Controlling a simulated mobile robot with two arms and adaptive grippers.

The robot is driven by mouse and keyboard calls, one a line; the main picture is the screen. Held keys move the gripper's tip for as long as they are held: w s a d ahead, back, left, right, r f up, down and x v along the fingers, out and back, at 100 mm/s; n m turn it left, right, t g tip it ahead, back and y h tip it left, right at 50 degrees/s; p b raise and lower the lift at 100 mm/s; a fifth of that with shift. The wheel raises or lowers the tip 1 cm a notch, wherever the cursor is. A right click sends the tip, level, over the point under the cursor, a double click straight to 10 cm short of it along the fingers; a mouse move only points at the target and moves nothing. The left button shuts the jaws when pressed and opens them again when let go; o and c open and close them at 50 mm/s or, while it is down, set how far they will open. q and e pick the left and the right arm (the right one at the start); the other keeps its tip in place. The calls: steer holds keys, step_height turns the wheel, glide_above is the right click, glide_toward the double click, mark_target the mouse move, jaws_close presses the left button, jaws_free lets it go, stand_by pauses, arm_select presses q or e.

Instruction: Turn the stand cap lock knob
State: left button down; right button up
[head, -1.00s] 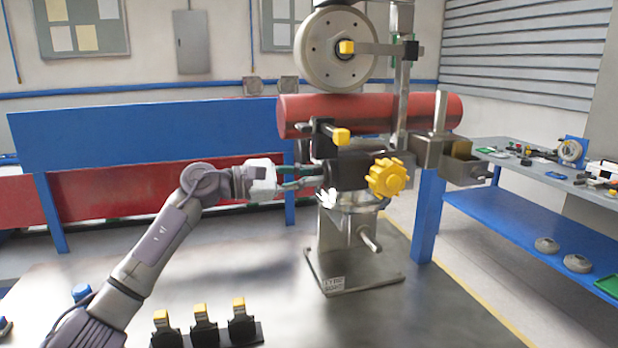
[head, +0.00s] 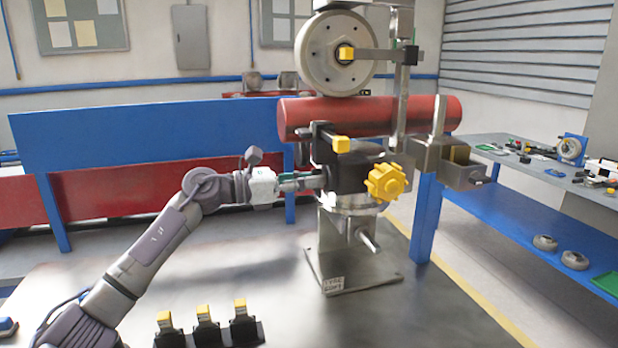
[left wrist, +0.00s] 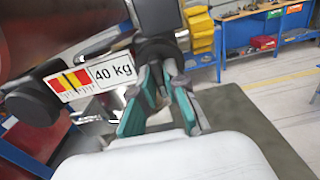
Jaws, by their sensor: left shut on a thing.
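My left gripper (head: 318,180) reaches in from the left and meets the dark cap's left side, opposite the yellow knob. In the left wrist view, its teal-padded fingers (left wrist: 160,78) are shut on a dark round knob (left wrist: 157,50) at the cap; the fingers partly hide it. My right gripper is out of view.
A red cylinder (head: 400,112) and a grey wheel (head: 333,52) sit above the cap. A yellow-tipped lever (head: 340,144) juts out just over my gripper. A blue bench (head: 540,240) stands right.

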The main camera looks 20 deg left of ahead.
arm_select(q)
steer(key=shift+r, duration=0.1)
stand_by(0.5)
steer(key=c, duration=1.2)
jaws_free()
steer(key=v, duration=1.2)
